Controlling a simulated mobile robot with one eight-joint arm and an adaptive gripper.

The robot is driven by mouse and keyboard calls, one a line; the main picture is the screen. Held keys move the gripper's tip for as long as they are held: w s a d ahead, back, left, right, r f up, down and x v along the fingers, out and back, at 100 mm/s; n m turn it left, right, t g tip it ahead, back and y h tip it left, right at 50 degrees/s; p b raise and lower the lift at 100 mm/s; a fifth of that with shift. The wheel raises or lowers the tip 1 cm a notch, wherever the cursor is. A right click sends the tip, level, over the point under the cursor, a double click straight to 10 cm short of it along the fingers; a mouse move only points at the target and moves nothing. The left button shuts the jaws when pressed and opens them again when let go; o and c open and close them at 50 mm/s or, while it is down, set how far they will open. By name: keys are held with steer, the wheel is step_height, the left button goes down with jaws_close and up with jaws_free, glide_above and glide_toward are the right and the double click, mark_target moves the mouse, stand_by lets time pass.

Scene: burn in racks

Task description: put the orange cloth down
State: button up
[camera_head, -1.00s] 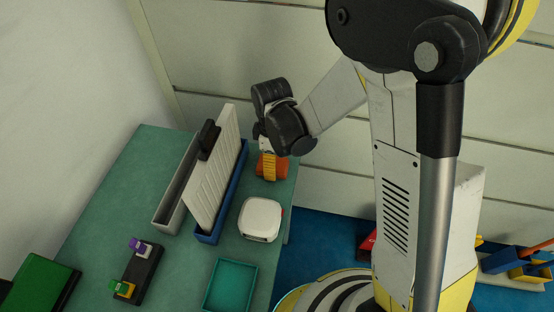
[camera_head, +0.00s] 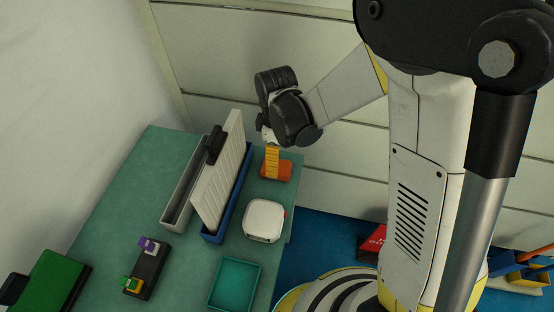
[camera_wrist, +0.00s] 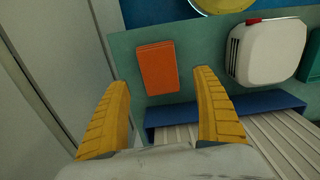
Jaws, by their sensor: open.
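The orange cloth (camera_wrist: 157,68) lies flat on the green table top as a folded rectangle, near the table's edge. In the head view the cloth (camera_head: 284,170) shows at the table's far right corner, partly hidden behind my yellow fingers. My gripper (camera_wrist: 162,115) is open and empty, its two yellow fingers apart, with the cloth ahead of them in the wrist view. In the head view my gripper (camera_head: 272,163) points down above the cloth, apart from it as far as I can tell.
A white rounded device (camera_head: 264,221) stands nearby on the table. A blue rack (camera_head: 213,237) with a pale ribbed panel (camera_head: 219,180) stands to the left. A teal tray (camera_head: 235,284) and a black block with purple and green pieces (camera_head: 147,272) are at the front. A wall is behind.

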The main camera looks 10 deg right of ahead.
steer(key=s+d+r+m+t+p, duration=0.1)
steer(key=s+d+r+m, duration=0.15)
steer(key=r, duration=0.55)
steer(key=s+d+r+m+t, duration=0.1)
steer(key=d+r+m+t, duration=0.2)
steer(key=r, duration=0.4)
steer(key=s+d+r+m+t, duration=0.3)
steer(key=s+d+r+m, duration=0.3)
steer(key=s+d+m, duration=0.1)
steer(key=shift+s+d+r+m, duration=0.15)
steer(key=shift+d+r+m, duration=0.1)
steer(key=shift+d+m, duration=0.6)
steer(key=shift+o, duration=0.5)
steer(key=shift+a, duration=0.15)
